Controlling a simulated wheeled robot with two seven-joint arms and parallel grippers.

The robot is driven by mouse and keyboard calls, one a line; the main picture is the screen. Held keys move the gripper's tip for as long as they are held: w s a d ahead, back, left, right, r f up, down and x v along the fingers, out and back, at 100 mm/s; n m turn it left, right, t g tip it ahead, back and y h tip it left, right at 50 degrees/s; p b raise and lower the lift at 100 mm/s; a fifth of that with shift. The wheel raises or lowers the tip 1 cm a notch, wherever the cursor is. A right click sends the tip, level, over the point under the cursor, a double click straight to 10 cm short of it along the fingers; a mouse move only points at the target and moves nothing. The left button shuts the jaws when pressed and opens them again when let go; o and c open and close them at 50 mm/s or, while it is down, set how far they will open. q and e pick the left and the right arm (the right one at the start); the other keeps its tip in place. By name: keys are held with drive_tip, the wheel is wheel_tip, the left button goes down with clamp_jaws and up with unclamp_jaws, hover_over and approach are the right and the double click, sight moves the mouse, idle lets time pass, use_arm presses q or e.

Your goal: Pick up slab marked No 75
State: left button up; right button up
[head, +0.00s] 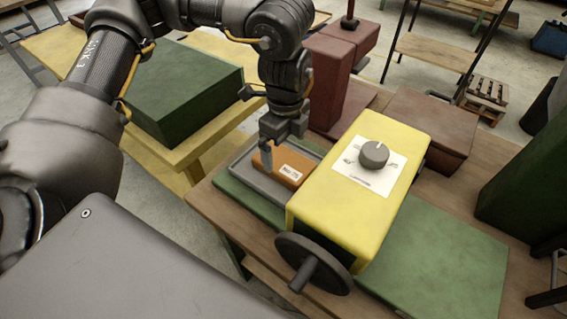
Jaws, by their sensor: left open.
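The orange-brown slab (285,160) with a white label, which seems to read No 75, lies in a shallow grey tray (242,178) at the left side of the yellow machine. My left gripper (266,155) points down at the slab's left end, with one finger showing right against or just in front of it. The gripper is open. Its other finger is hidden, so I cannot tell whether the slab lies between the fingers. My right gripper is not in view.
The yellow machine (345,205) with a grey knob (374,154) and a dark handwheel (314,264) stands close to the slab's right. A dark red machine (328,75) stands behind; a green block (175,95) stands left.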

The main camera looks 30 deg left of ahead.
sight(284, 160)
use_arm(q)
drive_tip(key=shift+s+f, duration=0.15)
drive_tip(key=shift+f, duration=0.3)
wheel_tip(284, 160, down, 4)
drive_tip(key=shift+f, duration=0.15)
drive_tip(key=c, duration=1.3)
